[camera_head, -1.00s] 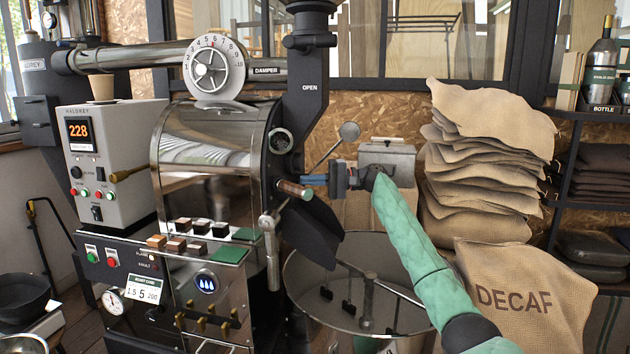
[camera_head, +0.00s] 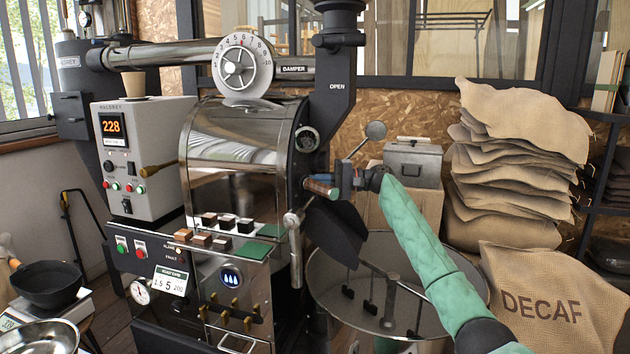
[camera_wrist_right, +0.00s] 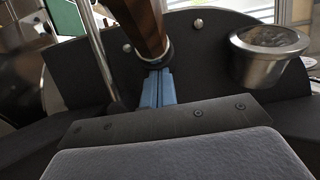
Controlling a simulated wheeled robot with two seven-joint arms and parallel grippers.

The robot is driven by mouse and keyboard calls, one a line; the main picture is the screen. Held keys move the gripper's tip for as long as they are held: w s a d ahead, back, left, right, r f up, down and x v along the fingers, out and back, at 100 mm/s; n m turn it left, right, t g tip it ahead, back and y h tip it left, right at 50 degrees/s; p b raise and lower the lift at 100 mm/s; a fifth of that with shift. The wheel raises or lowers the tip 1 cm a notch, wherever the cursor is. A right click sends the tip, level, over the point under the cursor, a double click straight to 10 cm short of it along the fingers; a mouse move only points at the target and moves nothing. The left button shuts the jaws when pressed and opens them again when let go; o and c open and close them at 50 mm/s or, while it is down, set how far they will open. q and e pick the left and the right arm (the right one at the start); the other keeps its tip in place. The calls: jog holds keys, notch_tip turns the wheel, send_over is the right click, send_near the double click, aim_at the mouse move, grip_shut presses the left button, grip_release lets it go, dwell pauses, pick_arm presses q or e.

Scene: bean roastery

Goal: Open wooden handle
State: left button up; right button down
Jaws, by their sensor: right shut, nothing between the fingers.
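The wooden handle (camera_head: 321,188) sticks out from the front of the roaster drum, above the dark chute. My right gripper (camera_head: 324,179) is right beside it, its blue fingers partly behind the handle. In the right wrist view the blue fingers (camera_wrist_right: 156,86) are together with nothing between them. Their tips reach the metal collar at the end of the wooden handle (camera_wrist_right: 140,24); I cannot tell whether they touch. My left gripper is not in view.
The dark chute (camera_head: 336,229) hangs below the handle, over the round cooling bin (camera_head: 440,262). A metal lever (camera_head: 293,222) stands left of the handle. A grey box (camera_head: 414,165) and stacked sacks (camera_head: 505,190) are behind my right arm. A metal cup (camera_wrist_right: 270,55) shows in the wrist view.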

jog(key=p, duration=0.2)
send_near(319, 188)
jog(key=w+a, duration=0.2)
jog(key=a, duration=0.3)
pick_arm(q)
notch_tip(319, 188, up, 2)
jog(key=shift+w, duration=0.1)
pick_arm(e)
jog(key=shift+s+d+f, duration=0.25)
jog(key=shift+f, duration=0.15)
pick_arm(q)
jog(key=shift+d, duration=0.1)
pick_arm(e)
jog(key=shift+d, duration=0.1)
